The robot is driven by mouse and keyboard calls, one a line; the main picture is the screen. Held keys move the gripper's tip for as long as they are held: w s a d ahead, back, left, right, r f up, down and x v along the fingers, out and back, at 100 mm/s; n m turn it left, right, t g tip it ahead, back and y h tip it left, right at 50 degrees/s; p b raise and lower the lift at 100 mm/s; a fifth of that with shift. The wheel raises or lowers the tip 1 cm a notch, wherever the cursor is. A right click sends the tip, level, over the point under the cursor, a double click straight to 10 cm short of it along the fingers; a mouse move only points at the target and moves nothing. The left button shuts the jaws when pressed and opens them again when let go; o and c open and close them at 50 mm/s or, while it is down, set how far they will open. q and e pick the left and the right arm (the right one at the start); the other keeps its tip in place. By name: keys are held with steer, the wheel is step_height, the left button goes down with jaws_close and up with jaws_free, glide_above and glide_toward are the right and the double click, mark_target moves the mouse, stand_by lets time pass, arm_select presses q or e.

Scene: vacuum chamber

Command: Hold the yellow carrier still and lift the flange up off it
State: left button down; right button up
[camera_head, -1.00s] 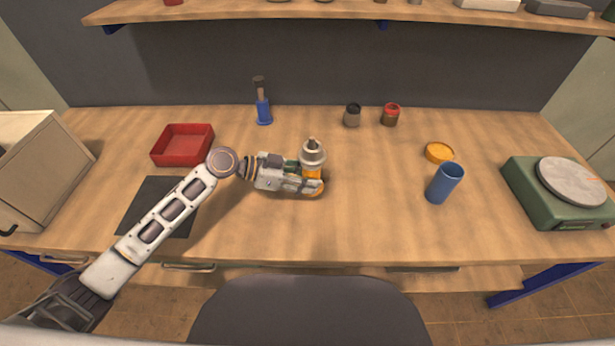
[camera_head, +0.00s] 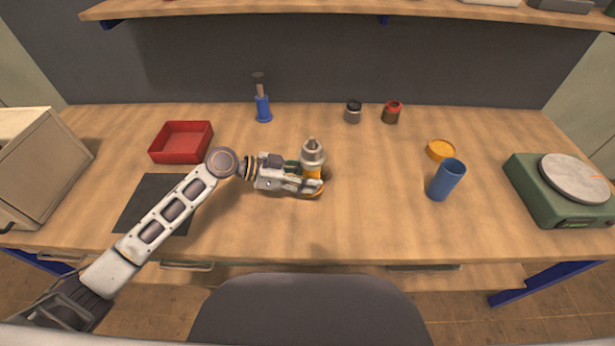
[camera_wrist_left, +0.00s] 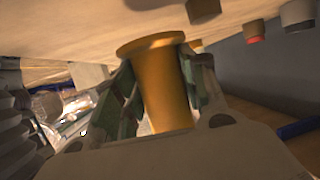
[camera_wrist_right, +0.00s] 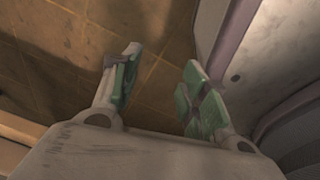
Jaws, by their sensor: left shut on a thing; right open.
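The yellow carrier (camera_head: 312,172) stands upright on the table in the middle of the head view. The silver-grey flange (camera_head: 313,152), with a narrower tip on top, sits on the carrier. My left gripper (camera_head: 312,185) reaches in from the left, low, and is shut on the carrier below the flange. In the left wrist view the carrier (camera_wrist_left: 160,85) is between the two green-padded fingers, its wide rim against the table; the flange is not visible there. My right gripper (camera_wrist_right: 158,90) is open and empty in its wrist view, with floor tiles behind; the head view does not show it.
A blue cup (camera_head: 446,180) and a yellow-orange dish (camera_head: 440,150) stand to the right, before a green scale (camera_head: 555,205). A red tray (camera_head: 182,142) and a dark mat (camera_head: 150,205) are left. Two small jars (camera_head: 353,112) stand behind.

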arm_select(q)
steer(key=shift+f, duration=0.1)
steer(key=shift+f+b, duration=0.35)
steer(key=shift+b, duration=0.15)
arm_select(e)
steer(key=shift+w+a+r, duration=0.1)
steer(key=shift+w+a, duration=0.2)
steer(key=shift+w, duration=0.3)
steer(key=shift+w+a+r, duration=0.1)
steer(key=shift+w+a, duration=0.15)
steer(key=shift+w, duration=0.3)
arm_select(q)
steer(key=shift+f, duration=0.15)
arm_select(e)
steer(key=shift+w+a, duration=0.2)
steer(key=shift+w, duration=0.1)
arm_select(q)
steer(key=shift+f, duration=0.1)
steer(key=shift+f+b, duration=0.1)
steer(key=shift+b, duration=0.25)
arm_select(e)
steer(key=shift+w+a+r, duration=0.15)
steer(key=shift+w+a, duration=0.1)
arm_select(q)
steer(key=shift+f, duration=0.3)
arm_select(e)
steer(key=shift+a+r, duration=0.1)
steer(key=shift+a, duration=0.15)
